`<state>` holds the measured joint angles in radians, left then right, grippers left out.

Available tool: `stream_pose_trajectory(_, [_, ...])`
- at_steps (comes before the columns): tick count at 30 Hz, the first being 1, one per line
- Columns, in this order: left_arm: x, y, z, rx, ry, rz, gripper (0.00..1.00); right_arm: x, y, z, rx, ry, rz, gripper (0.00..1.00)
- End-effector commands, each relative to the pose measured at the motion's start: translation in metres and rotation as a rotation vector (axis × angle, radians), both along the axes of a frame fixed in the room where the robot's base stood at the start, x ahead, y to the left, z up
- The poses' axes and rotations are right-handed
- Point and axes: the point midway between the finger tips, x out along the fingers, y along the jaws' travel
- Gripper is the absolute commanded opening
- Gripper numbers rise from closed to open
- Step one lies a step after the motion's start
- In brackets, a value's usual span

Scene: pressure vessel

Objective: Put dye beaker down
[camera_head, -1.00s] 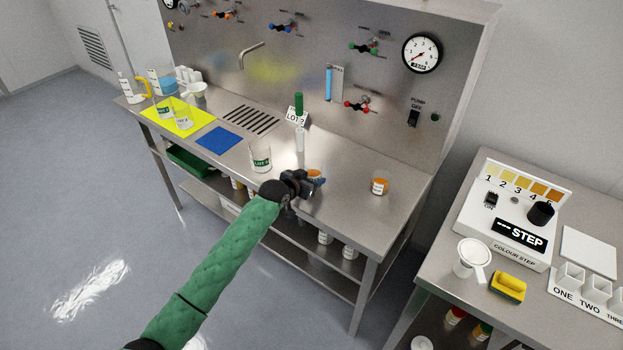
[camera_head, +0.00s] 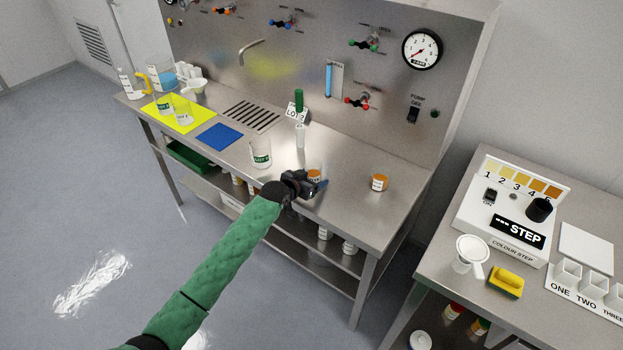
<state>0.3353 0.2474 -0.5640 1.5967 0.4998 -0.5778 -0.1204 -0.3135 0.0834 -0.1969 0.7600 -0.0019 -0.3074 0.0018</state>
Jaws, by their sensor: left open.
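My left gripper (camera_head: 314,187) is open at the front part of the steel bench, its green-sleeved arm coming in from the lower left. Just behind its fingers is a small container with orange contents or top (camera_head: 314,174), partly hidden by the gripper; I cannot tell whether they touch. A similar small orange container with a white label (camera_head: 379,183) stands upright on the bench to the right, apart from the gripper. Which of them is the dye beaker is not clear. A clear beaker with a green label (camera_head: 260,154) stands left of the gripper. My right gripper is not in view.
A blue mat (camera_head: 219,137), a yellow mat (camera_head: 199,112) with beakers, and a drain grille (camera_head: 251,117) lie left. A LOT sign (camera_head: 297,111) stands behind. A side table (camera_head: 440,262) holds the colour-step box (camera_head: 502,225).

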Motion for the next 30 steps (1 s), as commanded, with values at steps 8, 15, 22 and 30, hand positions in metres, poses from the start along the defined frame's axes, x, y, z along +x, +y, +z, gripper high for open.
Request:
stream_pose_trajectory(8, [-0.008,0.007,0.004,0.001,-0.001,0.000,0.70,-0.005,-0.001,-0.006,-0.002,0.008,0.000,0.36])
stream_pose_trajectory(15, [-0.041,0.030,0.020,0.001,-0.002,-0.001,0.70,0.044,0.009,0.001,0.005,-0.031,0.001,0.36])
stream_pose_trajectory(22, [-0.072,0.052,0.037,0.001,-0.002,-0.001,0.70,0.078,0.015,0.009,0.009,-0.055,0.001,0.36])
stream_pose_trajectory(30, [-0.089,0.064,0.048,0.000,-0.001,0.000,0.70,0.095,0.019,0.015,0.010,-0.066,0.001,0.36])
